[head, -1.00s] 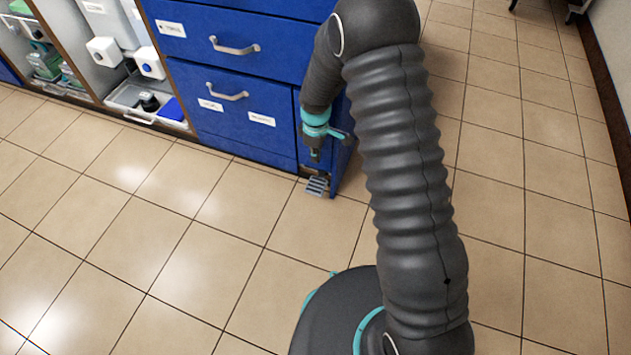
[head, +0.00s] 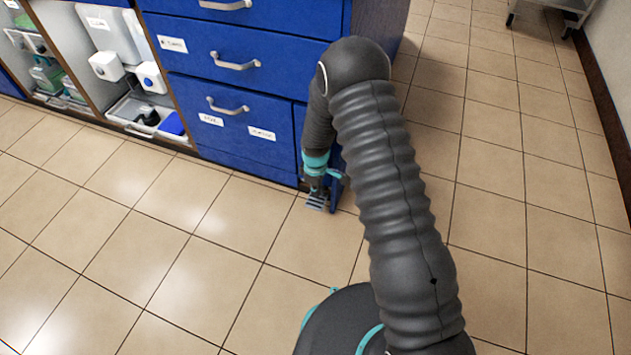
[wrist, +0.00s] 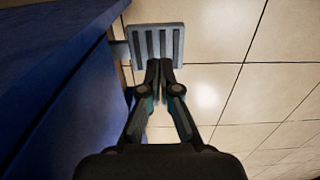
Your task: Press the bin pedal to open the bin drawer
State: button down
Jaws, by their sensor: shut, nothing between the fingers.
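The bin pedal (head: 316,202) is a small grey ribbed plate low at the foot of the blue cabinet, near its right corner. In the wrist view the pedal (wrist: 157,42) juts out from the blue cabinet front on a short bracket. My gripper (head: 317,190) points down over the pedal, and in the head view it partly covers it. In the wrist view my gripper (wrist: 160,66) is shut and empty, its tips at the pedal's near edge. I cannot tell whether they touch it. The bin drawer front (head: 299,120) is mostly hidden behind my arm and looks closed.
Blue drawers (head: 235,120) with grey handles stand left of the pedal. Open shelves with white dispensers (head: 107,66) are farther left. The tiled floor (head: 190,230) is clear in front. A trolley (head: 560,12) stands at the far right.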

aim_at(315, 203)
jog(key=shift+f, duration=1.65)
jog(key=shift+f, duration=0.1)
jog(key=f+b, duration=0.4)
jog(key=shift+s+f, duration=0.1)
jog(key=shift+s, duration=0.25)
jog(key=shift+s+a+f, duration=0.1)
jog(key=shift+s, duration=0.05)
dwell(0.3)
notch_tip(315, 203, up, 14)
jog(key=s+a+p, duration=0.1)
jog(key=s+p, duration=0.1)
jog(key=p, duration=0.1)
jog(key=shift+r, duration=0.25)
jog(key=shift+s+a, duration=0.1)
dwell(0.5)
